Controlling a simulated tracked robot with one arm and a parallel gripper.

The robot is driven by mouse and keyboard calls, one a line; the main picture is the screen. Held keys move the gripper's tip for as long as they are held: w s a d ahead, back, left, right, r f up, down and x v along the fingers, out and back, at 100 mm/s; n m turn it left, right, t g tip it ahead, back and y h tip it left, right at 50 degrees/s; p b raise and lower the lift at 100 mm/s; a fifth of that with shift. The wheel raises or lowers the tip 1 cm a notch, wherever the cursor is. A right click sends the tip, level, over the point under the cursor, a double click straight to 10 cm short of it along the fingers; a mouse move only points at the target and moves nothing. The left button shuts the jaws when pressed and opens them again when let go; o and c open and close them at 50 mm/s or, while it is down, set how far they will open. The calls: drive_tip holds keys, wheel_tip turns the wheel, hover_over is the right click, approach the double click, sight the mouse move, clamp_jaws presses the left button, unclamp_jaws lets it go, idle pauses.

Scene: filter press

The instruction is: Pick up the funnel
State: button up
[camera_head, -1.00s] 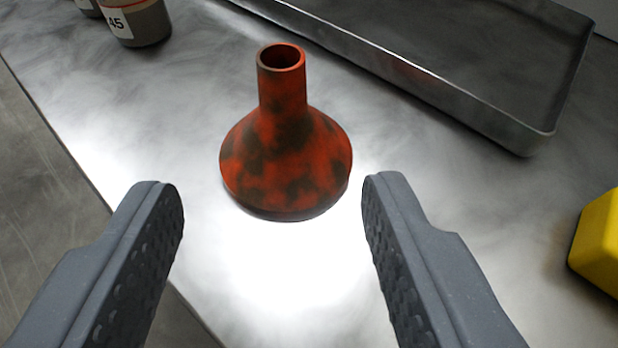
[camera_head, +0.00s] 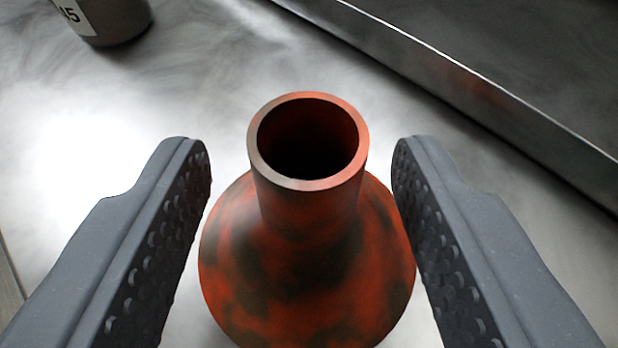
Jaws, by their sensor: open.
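The funnel (camera_head: 309,270) is red-orange with dark brown stains. It stands upright on the metal table, wide end down, with its narrow open neck pointing up at me. My gripper (camera_head: 300,150) is open, with one grey, bumpy-padded finger on each side of the neck. There is a gap between each fingertip and the neck. The lower edge of the funnel's wide body is cut off by the bottom of the picture.
A metal tray (camera_head: 480,85) with a raised rim lies at the upper right. A jar with a numbered white label (camera_head: 110,20) stands at the upper left. The brushed metal table (camera_head: 210,70) is bare between them.

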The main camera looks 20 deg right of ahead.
drive_tip(key=x, duration=0.3)
drive_tip(key=shift+w+d+f+b, duration=0.1)
drive_tip(key=shift+w+d+b, duration=0.05)
drive_tip(key=shift+b, duration=0.2)
drive_tip(key=c, duration=1.1)
drive_tip(key=shift+o, duration=0.2)
